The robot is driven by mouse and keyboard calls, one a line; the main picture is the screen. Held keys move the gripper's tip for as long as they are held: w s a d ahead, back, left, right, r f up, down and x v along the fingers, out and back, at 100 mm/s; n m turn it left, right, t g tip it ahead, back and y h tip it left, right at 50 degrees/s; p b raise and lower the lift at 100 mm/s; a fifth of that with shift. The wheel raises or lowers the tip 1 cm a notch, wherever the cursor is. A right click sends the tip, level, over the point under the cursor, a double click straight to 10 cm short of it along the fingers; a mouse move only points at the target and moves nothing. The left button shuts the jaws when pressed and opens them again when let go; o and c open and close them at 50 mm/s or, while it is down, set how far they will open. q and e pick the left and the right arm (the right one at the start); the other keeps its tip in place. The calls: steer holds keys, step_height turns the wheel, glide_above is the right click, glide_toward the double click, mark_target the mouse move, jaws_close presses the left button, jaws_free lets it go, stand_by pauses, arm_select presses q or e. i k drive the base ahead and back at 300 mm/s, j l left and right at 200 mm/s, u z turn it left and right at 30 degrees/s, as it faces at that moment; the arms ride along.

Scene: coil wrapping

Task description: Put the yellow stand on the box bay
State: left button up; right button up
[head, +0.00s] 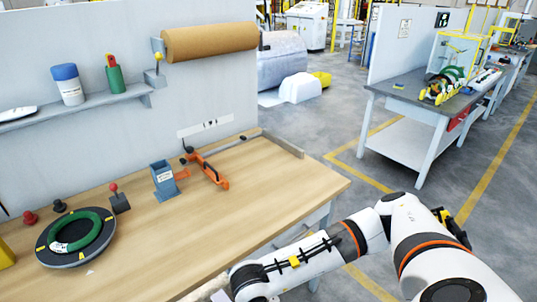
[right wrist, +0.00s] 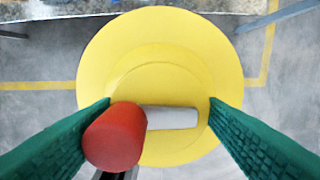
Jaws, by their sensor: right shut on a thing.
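The yellow stand (right wrist: 160,60) fills the middle of the right wrist view as a round yellow disc with stepped rings. A red cylinder (right wrist: 113,137) and a pale grey rod (right wrist: 172,118) show in front of the disc. My right gripper (right wrist: 160,112) has its two green ribbed fingers either side of them and is shut on the stand; the exact contact is hard to see. In the head view my right arm reaches down to the bottom edge, and its gripper is out of frame. My left gripper is not in view. I cannot tell which place is the box bay.
The wooden bench (head: 240,208) has clear room at its front right. On it are a round black turntable with a green coil (head: 80,228), a blue-grey holder (head: 165,180) and an orange tool (head: 207,170). A second bench (head: 408,100) stands back right, across open floor.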

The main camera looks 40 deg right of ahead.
mark_target(265, 157)
steer(key=l, duration=0.5)
steer(key=k+l+u, duration=0.15)
steer(key=l, duration=0.8)
steer(key=k+l+u, duration=0.15)
steer(key=l, duration=0.8)
steer(key=k+l+u, duration=0.15)
steer(key=l, duration=0.3)
